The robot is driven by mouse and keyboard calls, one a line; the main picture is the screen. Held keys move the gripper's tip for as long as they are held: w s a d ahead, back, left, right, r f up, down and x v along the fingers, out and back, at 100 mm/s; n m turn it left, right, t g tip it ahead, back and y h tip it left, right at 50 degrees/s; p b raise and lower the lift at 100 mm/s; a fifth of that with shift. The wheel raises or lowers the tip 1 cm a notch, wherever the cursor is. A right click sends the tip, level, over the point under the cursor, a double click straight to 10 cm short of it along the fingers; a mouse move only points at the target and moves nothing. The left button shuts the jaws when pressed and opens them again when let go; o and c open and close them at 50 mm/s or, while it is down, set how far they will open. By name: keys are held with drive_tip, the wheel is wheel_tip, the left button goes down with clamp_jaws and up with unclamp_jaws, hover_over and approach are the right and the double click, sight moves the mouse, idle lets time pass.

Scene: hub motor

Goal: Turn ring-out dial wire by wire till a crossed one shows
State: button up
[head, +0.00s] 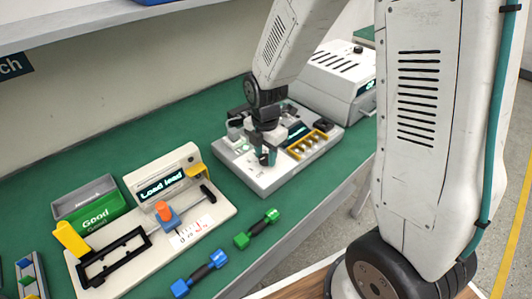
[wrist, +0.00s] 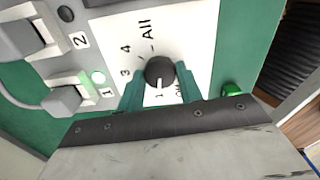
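The black ring-out dial (wrist: 160,72) sits on a white panel marked 1, 3, 4 and All in the wrist view. A pale mark on its lower side faces the 1. My gripper (wrist: 160,76) has its teal fingers on both sides of the dial, very close to it. I cannot tell whether they press on it. A green lamp (wrist: 98,77) glows beside socket 1 (wrist: 65,100). In the head view my gripper (head: 266,156) points down over the test box (head: 265,182), hiding the dial. The box's small display (head: 297,131) is lit but unreadable.
Left of the box stands a fixture with a display reading "Load lead" (head: 161,184), near a green bin marked Good (head: 92,215). Green (head: 257,229) and blue (head: 199,274) connector leads lie in front. A grey-white instrument (head: 335,80) stands behind the box.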

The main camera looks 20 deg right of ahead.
sight(265, 157)
drive_tip(key=shift+m, duration=0.4)
drive_tip(key=m, duration=0.2)
drive_tip(key=shift+m, duration=0.4)
drive_tip(key=shift+w+m, duration=0.1)
drive_tip(key=shift+m, duration=2)
drive_tip(key=o, duration=1)
drive_tip(key=shift+r, duration=3.95)
